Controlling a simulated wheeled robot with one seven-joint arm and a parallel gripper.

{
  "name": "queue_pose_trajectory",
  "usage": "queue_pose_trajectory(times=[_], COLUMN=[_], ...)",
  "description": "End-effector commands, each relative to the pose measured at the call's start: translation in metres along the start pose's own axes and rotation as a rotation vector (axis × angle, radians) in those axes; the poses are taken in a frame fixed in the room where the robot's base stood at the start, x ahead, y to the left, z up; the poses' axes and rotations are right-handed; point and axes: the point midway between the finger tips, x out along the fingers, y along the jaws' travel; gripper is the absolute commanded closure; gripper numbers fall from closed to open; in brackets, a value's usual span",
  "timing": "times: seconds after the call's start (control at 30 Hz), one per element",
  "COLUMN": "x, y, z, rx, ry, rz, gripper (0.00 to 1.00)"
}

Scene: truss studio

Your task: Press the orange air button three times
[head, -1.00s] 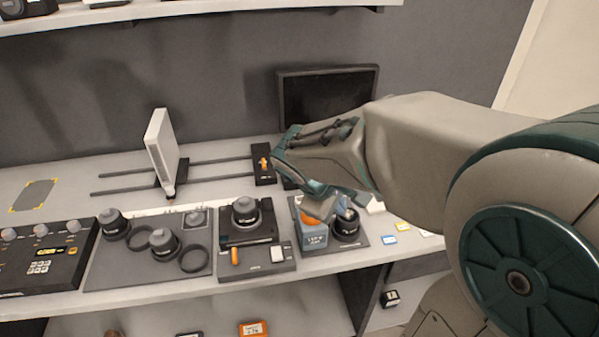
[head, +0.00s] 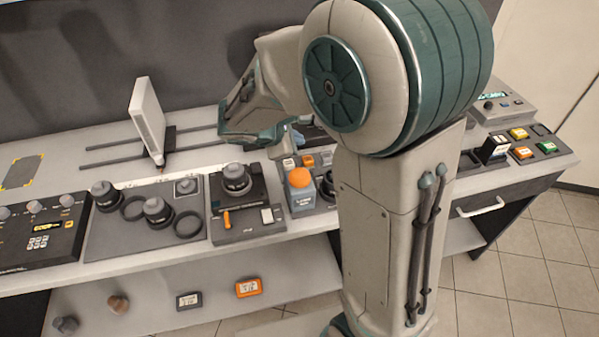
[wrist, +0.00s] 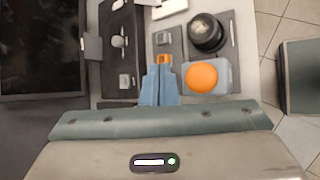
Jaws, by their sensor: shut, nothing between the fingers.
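The orange air button (head: 300,178) is a round dome on top of a blue-grey box that stands on a dark mat on the bench. It also shows in the wrist view (wrist: 201,77), uncovered, just right of my fingers. My gripper (head: 291,138) is behind the button in the head view, apart from it. In the wrist view my gripper (wrist: 160,66) has its blue-grey fingers together, with nothing held. A small orange item (wrist: 164,58) lies just beyond the fingertips.
A dark lens (wrist: 206,31) stands beside the button box. Left of it are a device with an orange lever (head: 227,219), several lenses and a black control panel (head: 40,240). A white upright panel (head: 147,115) stands behind. Coloured buttons (head: 522,152) are at the right.

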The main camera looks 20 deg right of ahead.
Motion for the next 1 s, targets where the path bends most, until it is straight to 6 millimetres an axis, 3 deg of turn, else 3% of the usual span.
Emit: queue_pose_trajectory(times=[0.6,1.0], x=[0.054,0.058], y=[-0.040,-0.043], z=[-0.040,-0.042], rx=[0.000,0.001], ry=[0.000,0.000], rz=[-0.001,-0.001], gripper=[1.00,1.00])
